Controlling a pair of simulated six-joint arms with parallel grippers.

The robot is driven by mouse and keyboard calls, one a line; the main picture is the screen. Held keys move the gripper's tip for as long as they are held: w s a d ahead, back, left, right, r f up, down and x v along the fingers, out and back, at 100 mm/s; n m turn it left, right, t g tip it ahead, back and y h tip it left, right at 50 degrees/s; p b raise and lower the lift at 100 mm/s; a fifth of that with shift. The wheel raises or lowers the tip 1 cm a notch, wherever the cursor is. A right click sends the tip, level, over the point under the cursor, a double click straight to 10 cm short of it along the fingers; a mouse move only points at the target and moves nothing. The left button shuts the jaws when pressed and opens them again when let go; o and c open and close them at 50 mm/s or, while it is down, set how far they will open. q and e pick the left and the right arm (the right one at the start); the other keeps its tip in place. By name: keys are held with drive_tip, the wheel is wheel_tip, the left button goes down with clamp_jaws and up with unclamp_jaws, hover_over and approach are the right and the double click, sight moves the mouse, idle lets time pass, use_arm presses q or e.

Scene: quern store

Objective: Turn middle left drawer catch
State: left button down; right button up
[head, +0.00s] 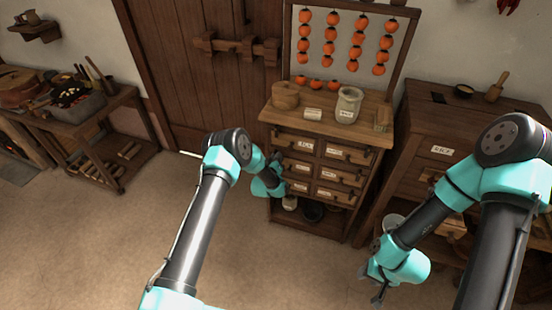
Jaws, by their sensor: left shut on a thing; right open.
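The small wooden drawer chest (331,225) stands against the back wall, with two columns of labelled drawers. The middle left drawer (301,169) appears closed. Its catch is hidden behind my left gripper. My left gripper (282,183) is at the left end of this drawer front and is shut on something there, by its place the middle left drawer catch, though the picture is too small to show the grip. My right gripper (371,286) is open and empty, pointing down low in front of the chest's right side, apart from it.
On the chest top stand a round wooden box (285,95) and a labelled jar (348,105), below hanging orange fruit (357,45). A larger wooden cabinet (430,135) stands close on the right. A workbench (75,115) is at the left. The floor (110,240) between is clear.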

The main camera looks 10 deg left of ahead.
use_arm(q)
drive_tip(key=n, duration=1.1)
drive_tip(key=shift+d+r, duration=0.25)
drive_tip(key=shift+r, duration=0.15)
drive_tip(key=shift+n, duration=0.3)
drive_tip(key=c, duration=1.1)
unclamp_jaws()
drive_tip(key=shift+s, duration=0.15)
drive_tip(key=s, duration=0.5)
drive_tip(key=s+a, duration=0.1)
drive_tip(key=s, duration=0.5)
drive_tip(key=s+a, duration=0.1)
drive_tip(key=s, duration=0.5)
drive_tip(key=shift+a, duration=0.1)
